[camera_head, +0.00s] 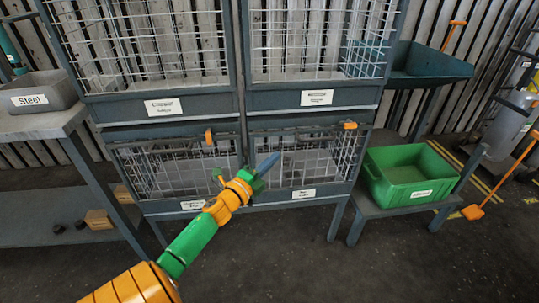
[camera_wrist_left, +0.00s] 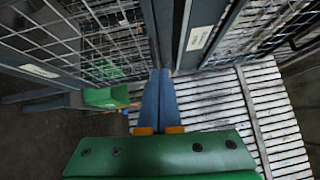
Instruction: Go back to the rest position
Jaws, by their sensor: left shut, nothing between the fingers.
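My left gripper (camera_head: 266,164) reaches up from the lower left in the head view, its orange and green arm stretched toward the cage rack (camera_head: 245,119). Its blue fingers are together with nothing between them, in front of the rack's middle post between the two lower mesh compartments. In the left wrist view, the shut fingers (camera_wrist_left: 158,98) point toward the rack frame and mesh. I cannot tell whether the fingertips touch the rack. My right gripper is not in view.
A green bin (camera_head: 400,195) stands on a low bench to the right. A grey bin labelled Steel (camera_head: 38,101) sits on the left table (camera_head: 45,124). A teal tray (camera_head: 430,65) is at the upper right. The dark floor (camera_head: 290,255) in front is clear.

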